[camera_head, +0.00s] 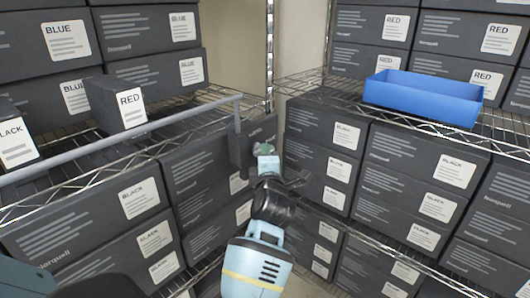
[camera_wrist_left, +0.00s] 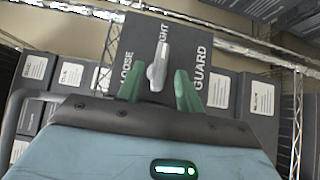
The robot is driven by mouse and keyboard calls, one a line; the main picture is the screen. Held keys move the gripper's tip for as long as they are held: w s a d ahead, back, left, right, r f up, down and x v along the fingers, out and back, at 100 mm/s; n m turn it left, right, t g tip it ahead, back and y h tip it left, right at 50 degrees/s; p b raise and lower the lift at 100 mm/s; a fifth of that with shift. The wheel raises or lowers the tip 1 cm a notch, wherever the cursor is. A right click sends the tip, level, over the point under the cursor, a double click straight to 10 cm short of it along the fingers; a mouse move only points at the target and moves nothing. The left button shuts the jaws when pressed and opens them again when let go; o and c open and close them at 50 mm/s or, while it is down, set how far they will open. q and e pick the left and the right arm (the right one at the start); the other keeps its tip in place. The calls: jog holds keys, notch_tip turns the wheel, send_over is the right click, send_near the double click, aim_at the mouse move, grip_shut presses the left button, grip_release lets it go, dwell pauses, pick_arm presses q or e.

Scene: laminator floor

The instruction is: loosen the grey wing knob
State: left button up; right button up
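The grey wing knob (camera_wrist_left: 158,66) sits on a dark panel (camera_wrist_left: 185,40) in the left wrist view. The panel reads LOOSE on the left, a partly cut-off word ending in "GHT" at the top, and GUARD on the right. The knob's wing stands nearly upright in the picture, its upper end towards the top word. My left gripper (camera_wrist_left: 158,90) has its green fingers apart, one on each side of the knob's lower part, with gaps visible. In the head view, my left gripper (camera_head: 266,156) is at the panel (camera_head: 236,150) and largely hides the knob. My right gripper is not in view.
A grey rail (camera_head: 150,128) runs along the left shelf to the panel. Wire shelves hold dark boxes labelled BLUE, RED and BLACK. A single RED box (camera_head: 108,104) stands at the left shelf's front. A blue tray (camera_head: 424,94) sits on the right shelf. A metal post (camera_head: 270,50) stands behind the panel.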

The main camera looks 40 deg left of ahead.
aim_at(257, 147)
pick_arm(q)
jog(key=shift+x, duration=2)
jog(key=shift+c, duration=0.3)
grip_shut()
